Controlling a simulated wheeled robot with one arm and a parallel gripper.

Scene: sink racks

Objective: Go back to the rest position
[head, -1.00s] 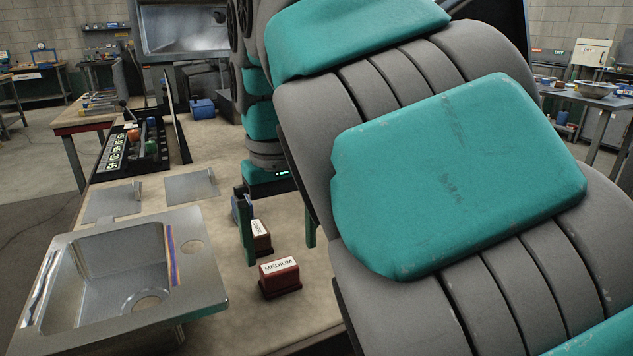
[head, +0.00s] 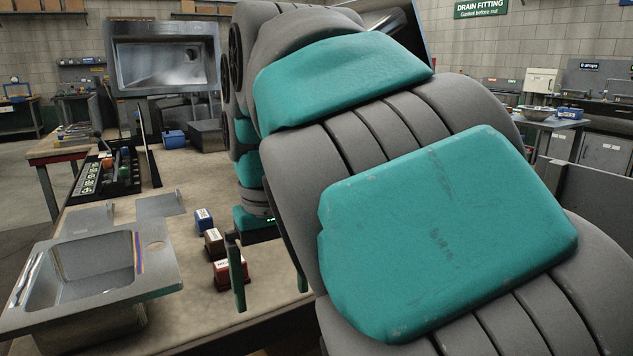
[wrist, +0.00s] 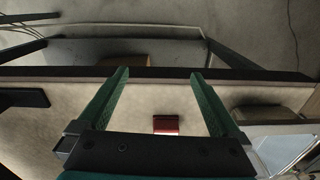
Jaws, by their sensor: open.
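My gripper (head: 271,296) is open and empty. Its two green fingers point down at the near side of the table, in front of the small blocks. In the wrist view my gripper (wrist: 159,75) shows with its fingers wide apart. A red block (head: 222,274) stands on the table, partly hidden by the left finger. The red block also shows in the wrist view (wrist: 166,125), between the fingers in the picture but not held. A brown block (head: 214,241) and a blue block (head: 203,220) stand behind it in a row. My arm covers the right of the head view.
A metal sink (head: 95,272) sits at the table's left front. Flat metal plates (head: 160,205) lie behind it. A black rack (head: 112,176) with coloured parts stands farther back, near a blue box (head: 173,137). The table's near edge is close to my gripper.

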